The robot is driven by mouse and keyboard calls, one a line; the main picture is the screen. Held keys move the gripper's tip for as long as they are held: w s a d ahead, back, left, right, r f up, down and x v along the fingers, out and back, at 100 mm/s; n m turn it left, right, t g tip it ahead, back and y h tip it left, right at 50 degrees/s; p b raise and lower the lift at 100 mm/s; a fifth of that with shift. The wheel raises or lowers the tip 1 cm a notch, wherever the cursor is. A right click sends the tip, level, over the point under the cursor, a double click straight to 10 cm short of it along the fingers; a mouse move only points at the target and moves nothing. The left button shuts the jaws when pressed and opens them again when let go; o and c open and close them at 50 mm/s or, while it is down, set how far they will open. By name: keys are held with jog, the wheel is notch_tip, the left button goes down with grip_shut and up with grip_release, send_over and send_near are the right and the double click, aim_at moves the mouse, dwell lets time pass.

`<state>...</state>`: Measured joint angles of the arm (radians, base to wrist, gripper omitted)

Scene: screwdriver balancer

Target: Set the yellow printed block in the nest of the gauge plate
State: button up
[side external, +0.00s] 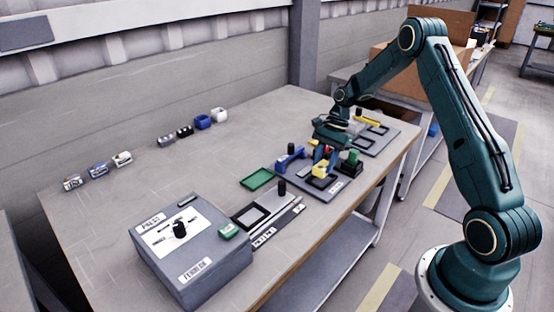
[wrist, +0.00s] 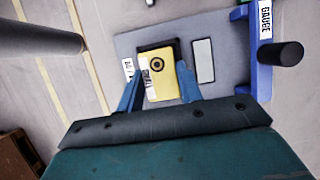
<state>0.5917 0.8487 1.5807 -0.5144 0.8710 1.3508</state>
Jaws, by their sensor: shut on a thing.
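The yellow printed block (wrist: 160,82), with a dark round hole and a white label, is between the two blue fingers of my gripper (wrist: 159,88) in the wrist view. My gripper is shut on it. In the side view my gripper (side external: 324,158) holds the yellow block (side external: 319,171) over the grey gauge plate (side external: 318,193). The plate also shows in the wrist view (wrist: 222,82). The dark nest (wrist: 175,43) shows past the block's far edge; the block covers most of it. I cannot tell whether the block touches the nest.
A green part (side external: 351,160) is at the plate's right. A green tray (side external: 258,179), the press box (side external: 190,245) and another fixture (side external: 375,138) are nearby.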

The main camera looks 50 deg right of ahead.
jog(key=shift+f, duration=1.25)
jog(key=o, duration=1.2)
jog(key=shift+c, duration=0.2)
jog(key=v, duration=1.3)
jog(key=shift+d+r, duration=0.2)
jog(key=shift+r, duration=0.1)
